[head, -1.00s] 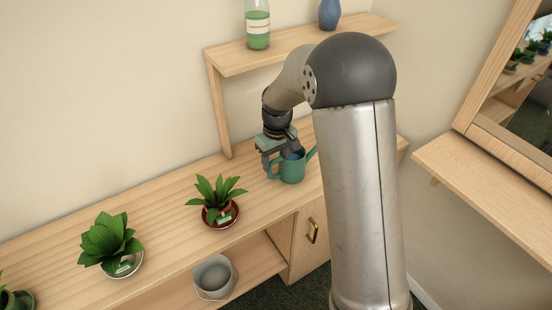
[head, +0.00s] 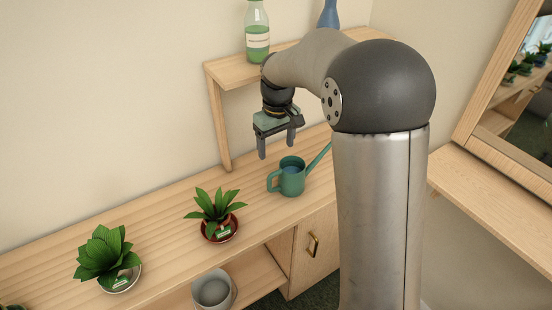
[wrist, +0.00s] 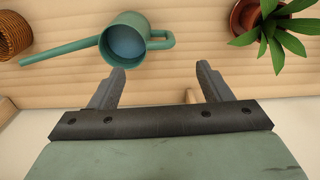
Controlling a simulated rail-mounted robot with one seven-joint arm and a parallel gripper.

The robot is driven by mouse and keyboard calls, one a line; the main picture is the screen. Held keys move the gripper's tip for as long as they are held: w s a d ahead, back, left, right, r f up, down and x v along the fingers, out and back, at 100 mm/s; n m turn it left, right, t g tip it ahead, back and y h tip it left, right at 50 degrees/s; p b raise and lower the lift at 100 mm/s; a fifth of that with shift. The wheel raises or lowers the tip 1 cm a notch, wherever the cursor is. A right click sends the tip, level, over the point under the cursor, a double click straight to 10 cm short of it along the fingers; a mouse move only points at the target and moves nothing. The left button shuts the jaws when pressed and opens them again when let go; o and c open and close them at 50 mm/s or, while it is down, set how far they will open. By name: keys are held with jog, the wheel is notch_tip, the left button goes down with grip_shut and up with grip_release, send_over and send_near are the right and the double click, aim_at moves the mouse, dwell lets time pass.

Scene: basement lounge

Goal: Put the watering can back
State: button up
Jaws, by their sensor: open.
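The green watering can (head: 292,179) stands upright on the wooden counter (head: 165,222), its spout pointing right and its handle to the left in the head view. Something blue shows inside its opening. In the wrist view the watering can (wrist: 125,42) lies beyond the fingertips, with its spout to the left and its handle to the right. My gripper (head: 277,148) is open and empty, above and a little left of the can, apart from it. In the wrist view my gripper (wrist: 161,70) has nothing between its fingers.
Two potted plants stand left of the can, the nearer in a red-brown pot (head: 219,230), the other in a pale pot (head: 122,280). A raised shelf (head: 226,75) behind holds a green bottle (head: 257,40) and a blue vase (head: 328,14). A woven basket (wrist: 12,37) shows in the wrist view.

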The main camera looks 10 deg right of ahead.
jog(key=s+d+m, duration=0.2)
jog(key=s, duration=1.2)
jog(key=s+d+f+m, duration=0.1)
jog(key=s+d+m, duration=0.2)
jog(key=s, duration=1.2)
jog(key=shift+d+f, duration=0.15)
jog(key=shift+d, duration=0.2)
jog(key=shift+t, duration=0.3)
jog(key=r+p, duration=0.2)
jog(key=r, duration=0.1)
jog(key=r+p, duration=0.1)
jog(key=p, duration=0.1)
jog(key=shift+d+r, duration=0.25)
jog(key=shift+r, duration=0.05)
